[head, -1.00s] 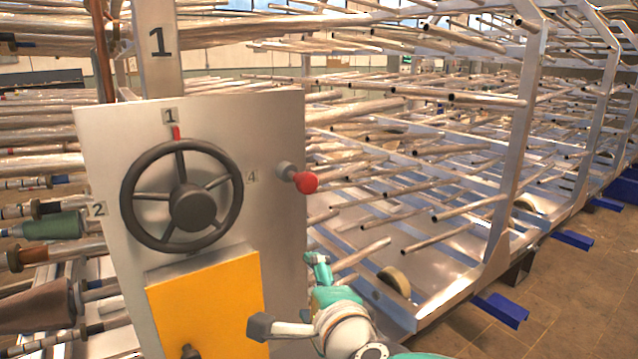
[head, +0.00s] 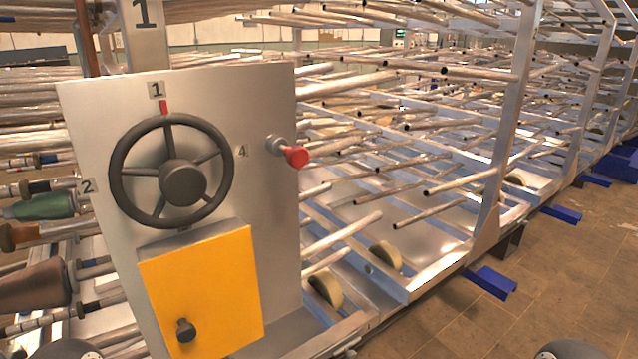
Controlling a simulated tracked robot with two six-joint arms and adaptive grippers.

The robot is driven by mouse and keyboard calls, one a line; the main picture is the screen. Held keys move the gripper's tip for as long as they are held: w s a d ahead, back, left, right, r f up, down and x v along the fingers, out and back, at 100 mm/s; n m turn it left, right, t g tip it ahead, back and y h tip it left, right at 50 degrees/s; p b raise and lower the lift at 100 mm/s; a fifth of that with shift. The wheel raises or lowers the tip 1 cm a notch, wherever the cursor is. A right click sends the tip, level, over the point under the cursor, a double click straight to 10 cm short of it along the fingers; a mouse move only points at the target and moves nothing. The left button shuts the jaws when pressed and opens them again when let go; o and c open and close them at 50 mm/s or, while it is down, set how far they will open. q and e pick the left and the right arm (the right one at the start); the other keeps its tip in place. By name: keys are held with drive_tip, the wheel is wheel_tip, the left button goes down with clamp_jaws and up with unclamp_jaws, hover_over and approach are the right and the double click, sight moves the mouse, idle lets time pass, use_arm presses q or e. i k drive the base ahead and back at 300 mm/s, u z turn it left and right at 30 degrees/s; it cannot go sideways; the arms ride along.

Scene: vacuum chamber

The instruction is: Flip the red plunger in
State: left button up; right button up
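The red plunger (head: 296,157) sticks out to the right from a grey metal mount (head: 276,145) near the right edge of the upright metal panel (head: 262,115). Its red knob points toward the right and toward me. Neither of my grippers shows clearly. Only dark rounded parts, probably of my arms, show at the bottom left and bottom right edges. Nothing touches the plunger.
A dark handwheel (head: 171,172) with a red mark at label 1 is on the panel. Below it is a yellow box (head: 205,285) with a black knob (head: 186,331). Racks of metal rods (head: 430,190) stand behind. Tiled floor (head: 450,320) is open at lower right.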

sight(297, 157)
drive_tip(key=u, duration=0.35)
drive_tip(key=k, duration=1.3)
drive_tip(key=u, duration=0.4)
drive_tip(key=i, duration=1)
drive_tip(key=z, duration=0.05)
